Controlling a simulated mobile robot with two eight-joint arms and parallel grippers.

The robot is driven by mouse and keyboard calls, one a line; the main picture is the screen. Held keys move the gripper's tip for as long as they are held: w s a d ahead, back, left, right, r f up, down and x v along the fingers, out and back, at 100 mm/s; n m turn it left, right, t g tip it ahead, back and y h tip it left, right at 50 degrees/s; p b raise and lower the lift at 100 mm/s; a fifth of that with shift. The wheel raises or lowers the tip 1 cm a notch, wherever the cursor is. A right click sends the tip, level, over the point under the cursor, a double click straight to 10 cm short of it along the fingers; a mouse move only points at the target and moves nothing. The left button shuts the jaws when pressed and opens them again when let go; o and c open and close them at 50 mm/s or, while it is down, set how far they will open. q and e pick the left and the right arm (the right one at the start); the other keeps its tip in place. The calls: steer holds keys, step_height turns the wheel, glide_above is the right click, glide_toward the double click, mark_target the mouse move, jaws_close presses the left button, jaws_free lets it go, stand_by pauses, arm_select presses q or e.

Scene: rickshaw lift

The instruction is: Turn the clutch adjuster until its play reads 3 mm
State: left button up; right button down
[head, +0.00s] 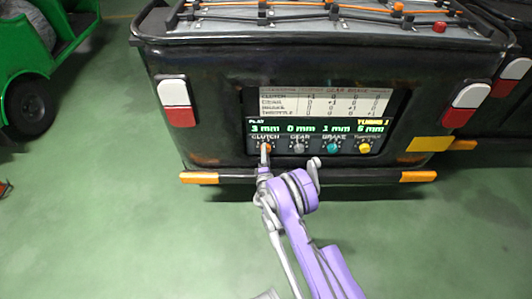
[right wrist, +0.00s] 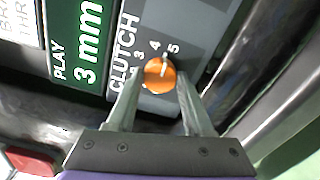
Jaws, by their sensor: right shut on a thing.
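The clutch adjuster is an orange knob (right wrist: 158,74) at the left end of a row of knobs, under the word CLUTCH. The play display (head: 315,127) reads 3 mm for clutch, 0 mm for gear, 1 mm for brake and 6 mm for throttle. It also shows 3 mm beside the knob in the right wrist view (right wrist: 88,45). My right gripper (head: 265,151) is shut on the clutch knob, one finger on each side. Numbers 3, 4 and 5 are printed around the knob. My left gripper is out of view.
The grey gear knob (head: 299,146), teal brake knob (head: 332,146) and yellow throttle knob (head: 364,147) stand to the right. A chart (head: 320,101) sits above the display. A dark bumper (head: 345,177) runs below the panel. The green floor is open in front.

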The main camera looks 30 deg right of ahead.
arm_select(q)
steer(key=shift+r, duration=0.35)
arm_select(e)
steer(key=shift+d+m, duration=0.1)
steer(key=shift+m, duration=1.1)
arm_select(q)
steer(key=shift+p, duration=0.3)
arm_select(e)
steer(key=shift+c, duration=1.5)
jaws_free()
steer(key=shift+w, duration=0.1)
